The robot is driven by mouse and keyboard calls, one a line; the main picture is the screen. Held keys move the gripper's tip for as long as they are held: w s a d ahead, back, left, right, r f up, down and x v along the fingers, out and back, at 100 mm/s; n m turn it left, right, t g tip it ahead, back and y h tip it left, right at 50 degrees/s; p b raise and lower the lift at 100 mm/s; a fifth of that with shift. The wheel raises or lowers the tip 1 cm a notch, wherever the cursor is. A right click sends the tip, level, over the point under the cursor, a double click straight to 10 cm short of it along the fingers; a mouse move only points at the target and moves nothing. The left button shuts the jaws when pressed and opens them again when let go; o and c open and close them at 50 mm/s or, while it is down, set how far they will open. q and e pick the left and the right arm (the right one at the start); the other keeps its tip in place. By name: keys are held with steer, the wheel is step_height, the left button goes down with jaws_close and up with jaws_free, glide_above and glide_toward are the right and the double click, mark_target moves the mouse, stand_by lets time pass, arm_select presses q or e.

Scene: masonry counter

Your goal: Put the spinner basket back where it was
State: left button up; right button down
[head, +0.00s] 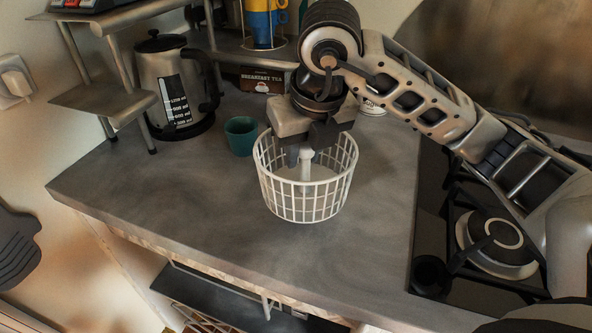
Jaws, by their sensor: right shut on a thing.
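The spinner basket (305,201) is a white open lattice basket with a post in its middle. It is upright over the grey counter, in the centre of the head view. My right gripper (306,152) reaches down into the basket from above and is shut on it, near the central post. The fingertips are partly hidden by the gripper body and the rim. Whether the basket's bottom touches the counter or hangs just above it, I cannot tell. My left gripper is not in view.
A teal cup (241,136) stands just behind and left of the basket. A kettle (174,84) and metal shelf (100,98) are at the back left. A tea box (262,80) is behind. A gas stove (494,243) is right. The counter's front left (160,190) is clear.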

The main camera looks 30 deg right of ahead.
mark_target(294, 177)
steer(key=shift+w+f, duration=0.55)
steer(key=shift+f, duration=0.05)
steer(key=shift+p+x, duration=0.4)
steer(key=shift+x, duration=1.8)
steer(key=c, duration=1.2)
jaws_free()
steer(key=shift+s+a+f, duration=0.1)
steer(key=shift+s, duration=0.05)
steer(key=p+v, duration=0.1)
steer(key=v, duration=1.1)
